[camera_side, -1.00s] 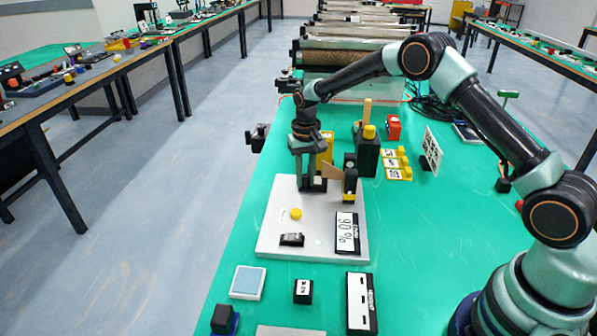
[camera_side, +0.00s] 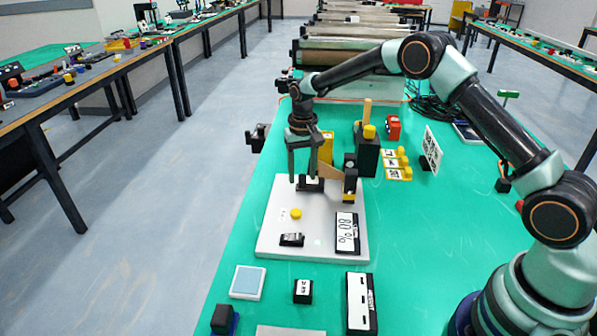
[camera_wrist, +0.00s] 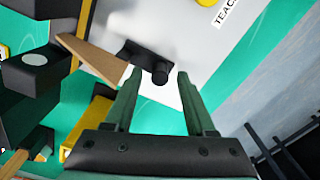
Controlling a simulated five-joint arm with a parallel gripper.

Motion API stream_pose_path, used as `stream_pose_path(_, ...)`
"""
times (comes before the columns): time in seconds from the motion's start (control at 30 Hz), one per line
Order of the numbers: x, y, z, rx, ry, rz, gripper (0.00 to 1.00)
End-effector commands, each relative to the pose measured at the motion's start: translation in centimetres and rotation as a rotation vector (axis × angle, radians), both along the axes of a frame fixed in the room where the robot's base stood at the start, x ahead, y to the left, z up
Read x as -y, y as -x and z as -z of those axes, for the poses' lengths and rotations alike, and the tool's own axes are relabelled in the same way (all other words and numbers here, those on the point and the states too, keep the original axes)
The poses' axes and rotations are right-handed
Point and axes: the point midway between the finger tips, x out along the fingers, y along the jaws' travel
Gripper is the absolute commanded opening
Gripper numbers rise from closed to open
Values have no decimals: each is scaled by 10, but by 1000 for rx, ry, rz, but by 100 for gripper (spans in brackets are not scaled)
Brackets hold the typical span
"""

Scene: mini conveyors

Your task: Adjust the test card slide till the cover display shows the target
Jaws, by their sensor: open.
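My gripper (camera_side: 305,178) is open and empty above the black slide piece (camera_side: 311,186) at the back of the light grey plate (camera_side: 272,232). In the wrist view, the black slide piece (camera_wrist: 134,53) has a round knob between the open fingertips of my gripper (camera_wrist: 159,75). I cannot tell whether they touch it. A tan wedge-shaped card (camera_side: 330,171) stands next to the slide, by a black and yellow post (camera_side: 350,180). The display (camera_side: 347,233) at the plate's right shows sideways text that looks like "80 %". I cannot make out a target value.
A yellow button (camera_side: 296,214) and a black rocker switch (camera_side: 292,240) sit on the plate. A black block (camera_side: 367,157) stands behind it, with yellow tagged pieces (camera_side: 397,163) to the right. A labelled panel (camera_side: 361,303) lies in front. The green mat right of the plate is clear.

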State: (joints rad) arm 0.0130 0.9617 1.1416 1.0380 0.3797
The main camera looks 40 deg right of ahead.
Motion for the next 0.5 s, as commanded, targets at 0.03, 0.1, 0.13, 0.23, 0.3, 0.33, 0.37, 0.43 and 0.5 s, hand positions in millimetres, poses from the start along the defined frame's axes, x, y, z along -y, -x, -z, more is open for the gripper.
stream_pose_path(0.03,0,-1,-10,4,1,0,56)
stream_pose_path(0.1,0,-1,-24,5,0,0,56)
stream_pose_path(0.13,0,-1,-30,5,0,0,56)
stream_pose_path(0.23,0,-1,-52,5,0,0,56)
stream_pose_path(0.3,0,-1,-65,5,0,0,56)
stream_pose_path(0.33,0,-1,-71,5,0,0,56)
stream_pose_path(0.37,0,-1,-76,5,0,0,56)
stream_pose_path(0.43,0,-1,-87,5,0,0,56)
stream_pose_path(0.5,0,-1,-95,3,0,0,56)
